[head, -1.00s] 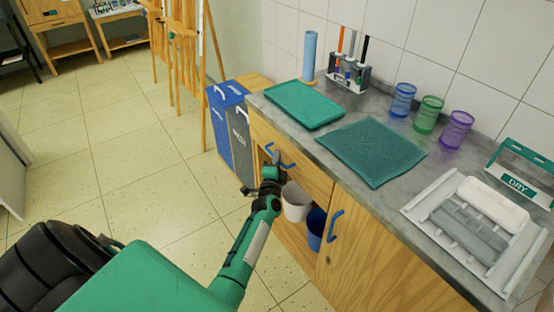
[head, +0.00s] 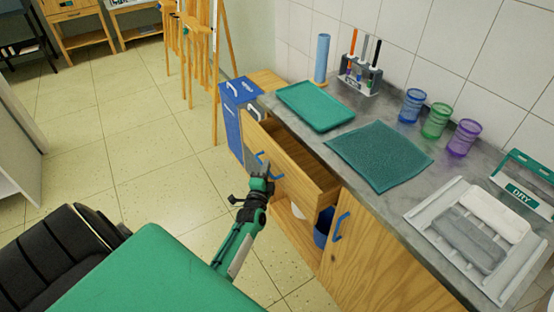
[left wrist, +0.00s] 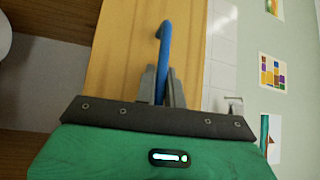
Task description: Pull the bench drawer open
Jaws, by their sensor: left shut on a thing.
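The bench drawer (head: 310,171) has a wooden front and stands partly out from under the grey worktop, with its inside showing from above. Its blue handle (head: 263,164) is on the drawer front. My left gripper (head: 262,172) is shut on the handle. In the left wrist view the blue handle (left wrist: 168,40) runs down between the two grey fingers (left wrist: 161,92), against the drawer front (left wrist: 118,62). My right gripper is not in view.
Below the drawer an open shelf holds a blue bin (head: 323,226); a cupboard door with a blue handle (head: 340,226) is to its right. On the worktop (head: 405,195) are a green tray (head: 315,106), a teal mat (head: 378,156) and cups.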

